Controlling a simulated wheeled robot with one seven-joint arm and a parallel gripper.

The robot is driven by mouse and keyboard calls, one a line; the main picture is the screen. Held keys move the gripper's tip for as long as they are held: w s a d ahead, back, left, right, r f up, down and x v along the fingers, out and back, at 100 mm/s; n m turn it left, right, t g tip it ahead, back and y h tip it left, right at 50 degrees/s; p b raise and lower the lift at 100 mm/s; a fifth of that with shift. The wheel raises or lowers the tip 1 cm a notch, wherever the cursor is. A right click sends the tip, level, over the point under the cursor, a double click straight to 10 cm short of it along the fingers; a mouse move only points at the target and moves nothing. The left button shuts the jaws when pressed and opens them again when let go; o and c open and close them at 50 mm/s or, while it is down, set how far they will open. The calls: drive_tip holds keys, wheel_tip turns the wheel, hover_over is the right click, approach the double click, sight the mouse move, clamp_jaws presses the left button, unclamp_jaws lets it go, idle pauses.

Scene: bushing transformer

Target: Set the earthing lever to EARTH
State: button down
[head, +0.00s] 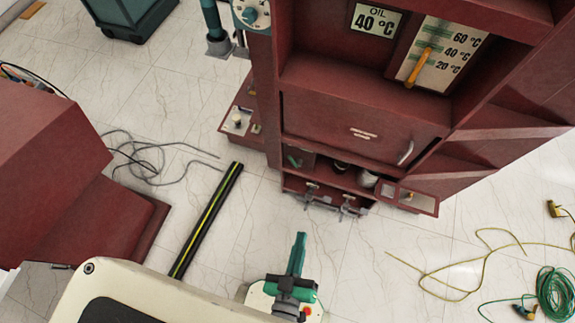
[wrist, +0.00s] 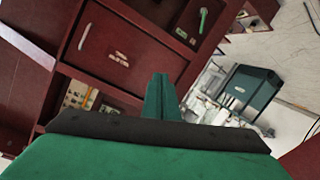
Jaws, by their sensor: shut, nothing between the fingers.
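A maroon cabinet (head: 370,105) stands ahead of me. In its low open compartment, at the left, a short green lever (head: 293,160) shows small in the head view. A slim green lever also shows in a dark recess in the wrist view (wrist: 203,20), probably the same one. I take it for the earthing lever; no EARTH mark is readable, so I cannot tell its setting. My gripper (head: 300,236) is in front of and below the compartment, apart from the lever. Its teal fingers are closed together and empty, also in the wrist view (wrist: 160,76).
A closed door (head: 365,130) with a silver handle is above the compartment. Higher up is a temperature scale (head: 440,55) with a yellow pointer. A black pipe with a yellow-green stripe (head: 208,220) and loose grey cable (head: 145,155) lie left. Yellow and green cables (head: 553,290) lie right.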

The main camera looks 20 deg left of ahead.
drive_tip(key=w+a+f+n+y, duration=0.2)
drive_tip(key=w+a+f+n, duration=0.2)
drive_tip(key=w+f+n, duration=0.3)
drive_tip(key=w+a+f+n+g+y, duration=0.1)
drive_tip(key=w+a+f+n+y, duration=0.1)
drive_tip(key=w+a+f+n, duration=0.2)
drive_tip(key=w+a+f+n+y, duration=0.1)
drive_tip(key=w+a+f+n, duration=0.4)
drive_tip(key=w+f+n, duration=0.6)
drive_tip(key=shift+f+g+y, duration=0.3)
drive_tip(key=shift+f+y, duration=0.1)
drive_tip(key=shift+f, duration=0.2)
drive_tip(key=shift+d, duration=0.1)
drive_tip(key=w, duration=0.9)
drive_tip(key=shift+w+a+f, duration=0.15)
drive_tip(key=shift+a+f, duration=0.05)
drive_tip(key=shift+a, duration=0.2)
